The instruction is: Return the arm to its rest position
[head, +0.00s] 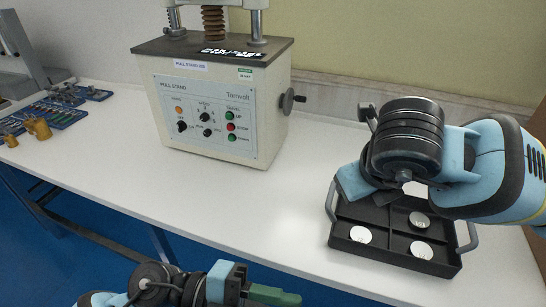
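My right arm comes in from the right, and its gripper (362,186) hangs over the back left part of a black tray (340,240). The wrist and blue gripper parts hide that part of the tray, and the fingertips do not show clearly. My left gripper (245,287) is low at the bottom edge, in front of the table and partly cut off by the frame. A dark green piece (275,296) sticks out to the right at its end. I cannot tell whether it is a finger or a held thing.
Pale discs, including one at the left (361,234), lie in the tray, which has side handles. The pull stand tester (215,115) stands at the back middle. A blue tool holder (62,117) and brass pieces (38,128) lie at the left. The white table (200,195) is clear in front.

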